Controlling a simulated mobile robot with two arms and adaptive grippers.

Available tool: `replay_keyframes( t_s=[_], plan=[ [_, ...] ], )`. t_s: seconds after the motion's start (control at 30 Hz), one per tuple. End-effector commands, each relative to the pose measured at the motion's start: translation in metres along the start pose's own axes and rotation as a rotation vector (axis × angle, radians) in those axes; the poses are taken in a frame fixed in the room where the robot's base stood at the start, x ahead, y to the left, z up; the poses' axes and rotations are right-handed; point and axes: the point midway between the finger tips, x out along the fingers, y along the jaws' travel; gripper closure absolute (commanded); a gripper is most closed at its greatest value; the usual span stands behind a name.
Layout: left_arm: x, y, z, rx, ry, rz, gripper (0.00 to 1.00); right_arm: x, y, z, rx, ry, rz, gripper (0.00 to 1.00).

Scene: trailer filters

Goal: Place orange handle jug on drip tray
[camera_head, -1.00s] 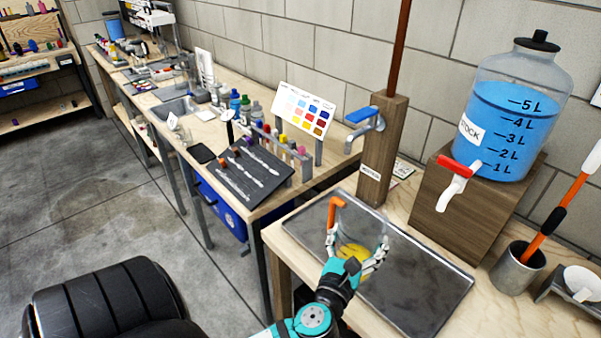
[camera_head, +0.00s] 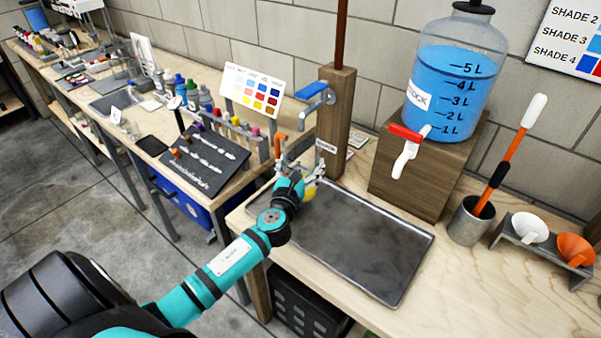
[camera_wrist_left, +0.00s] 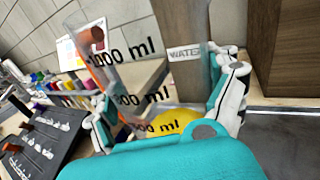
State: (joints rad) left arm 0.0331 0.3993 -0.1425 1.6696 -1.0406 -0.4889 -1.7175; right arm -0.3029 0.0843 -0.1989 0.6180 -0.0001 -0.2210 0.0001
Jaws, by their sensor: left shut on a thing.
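The clear jug (camera_wrist_left: 135,78) has ml markings, yellow liquid in its bottom and an orange handle (camera_head: 279,145). My left gripper (camera_head: 299,170) is shut around its body, one finger on each side, as the left wrist view shows. The jug is at the back left end of the grey metal drip tray (camera_head: 370,250), close to the wooden post. The gripper and wrist hide most of it in the head view, so I cannot tell whether its base touches the tray. My right gripper is out of view.
The wooden post (camera_head: 333,120) carries a blue-handled tap (camera_head: 318,95) near the jug. A blue stock tank (camera_head: 455,95) with a red-handled tap stands behind the tray. Most of the tray is bare.

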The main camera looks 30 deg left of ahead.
Motion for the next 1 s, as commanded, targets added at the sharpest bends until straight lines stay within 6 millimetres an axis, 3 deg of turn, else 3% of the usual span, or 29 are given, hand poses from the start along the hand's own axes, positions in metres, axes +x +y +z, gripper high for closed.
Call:
replay_keyframes(
  t_s=[0.07,0.3,0.77,0.8,0.9,1.0],
  plan=[
    [0.004,0.002,0.0,0.0,-0.003,0.0,0.57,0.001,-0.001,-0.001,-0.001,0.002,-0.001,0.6],
    [0.004,0.002,-0.032,-0.001,0.0,0.001,0.57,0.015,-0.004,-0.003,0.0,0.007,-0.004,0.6],
    [0.004,0.002,-0.039,0.001,-0.002,0.0,0.57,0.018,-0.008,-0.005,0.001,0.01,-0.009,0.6],
    [0.004,0.002,-0.039,0.001,0.0,0.0,0.1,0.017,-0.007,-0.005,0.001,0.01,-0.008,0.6],
    [0.003,0.002,-0.038,0.001,0.0,0.0,0.0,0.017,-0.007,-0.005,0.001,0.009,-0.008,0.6],
    [0.003,0.002,-0.038,0.001,0.0,0.0,0.0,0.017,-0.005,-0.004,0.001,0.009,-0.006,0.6]
  ],
)
